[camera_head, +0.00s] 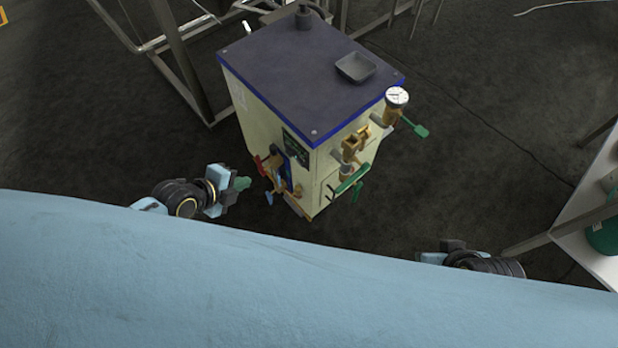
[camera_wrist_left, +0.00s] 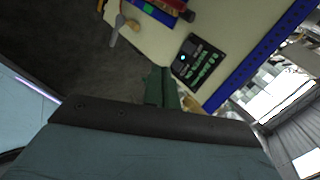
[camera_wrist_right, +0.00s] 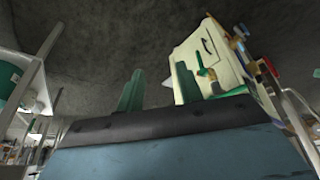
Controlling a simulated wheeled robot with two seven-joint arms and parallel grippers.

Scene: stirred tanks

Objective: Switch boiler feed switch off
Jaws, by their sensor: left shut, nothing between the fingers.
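The boiler (camera_head: 325,105) is a cream cabinet with a dark blue top, standing on the floor ahead. Its black control panel (camera_head: 296,147) is on the front face. In the left wrist view the panel (camera_wrist_left: 198,63) shows a lit round dot and rows of small green marks; which one is the feed switch I cannot tell. My left gripper (camera_head: 242,183), with green fingers, is shut and empty, left of the front face and apart from it. Its fingers point toward the panel side in its wrist view (camera_wrist_left: 161,85). My right gripper (camera_wrist_right: 157,85) is open and empty, away from the boiler.
Red- and blue-handled valves (camera_head: 270,180) stick out below the panel. Brass fittings, a pressure gauge (camera_head: 397,96) and green levers (camera_head: 350,180) project from the right side. A metal frame (camera_head: 180,60) stands behind left, a white table (camera_head: 595,215) at right.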

